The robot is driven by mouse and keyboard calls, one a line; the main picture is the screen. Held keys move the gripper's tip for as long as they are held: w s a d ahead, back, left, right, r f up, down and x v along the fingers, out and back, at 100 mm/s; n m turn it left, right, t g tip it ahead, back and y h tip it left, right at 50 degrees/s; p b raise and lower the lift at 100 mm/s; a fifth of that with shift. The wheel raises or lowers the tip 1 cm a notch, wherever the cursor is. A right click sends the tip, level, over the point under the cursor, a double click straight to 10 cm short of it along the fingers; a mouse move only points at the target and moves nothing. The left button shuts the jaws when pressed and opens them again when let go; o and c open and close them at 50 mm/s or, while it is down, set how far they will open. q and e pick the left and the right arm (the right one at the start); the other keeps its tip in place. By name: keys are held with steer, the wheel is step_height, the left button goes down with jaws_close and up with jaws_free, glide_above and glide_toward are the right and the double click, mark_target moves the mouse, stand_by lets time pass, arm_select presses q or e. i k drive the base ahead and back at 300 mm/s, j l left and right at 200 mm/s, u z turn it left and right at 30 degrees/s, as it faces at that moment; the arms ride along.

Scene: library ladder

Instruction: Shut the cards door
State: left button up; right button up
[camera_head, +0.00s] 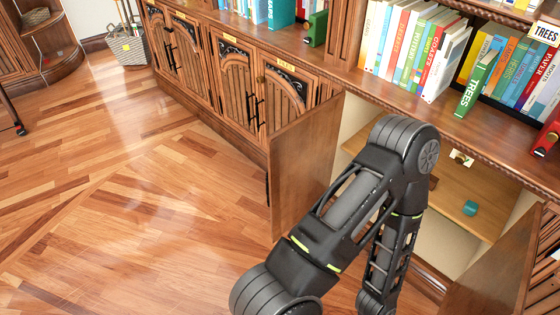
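A wooden cabinet door (305,160) stands swung open in the middle of the view, sticking out from the cabinet row into the room. Another open wooden door (505,265) stands at the lower right. Between them is an open compartment (480,195) with a shelf inside. A small tag (461,158) sits at the compartment's top edge; I cannot read it, so I cannot tell which door is the cards door. One of my arms bends in front of the compartment, its lower end running out of view at the bottom. Neither gripper shows.
A small teal object (470,208) lies on the inner shelf. Closed carved doors (240,85) continue to the left. Books (410,45) fill the shelf above, with a green book (475,85) jutting forward. A basket (127,45) stands far left. The wooden floor (120,190) is clear.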

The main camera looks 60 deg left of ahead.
mark_target(301, 154)
steer(key=k+j, duration=0.1)
steer(key=j, duration=0.5)
steer(key=k+j, duration=0.1)
steer(key=j, duration=0.5)
steer(key=k+j, duration=0.1)
steer(key=j, duration=0.5)
steer(key=k+j+u, duration=0.1)
steer(key=j, duration=0.5)
steer(key=k+j, duration=0.1)
steer(key=j, duration=0.5)
steer(key=k+j, duration=0.1)
steer(key=j, duration=0.5)
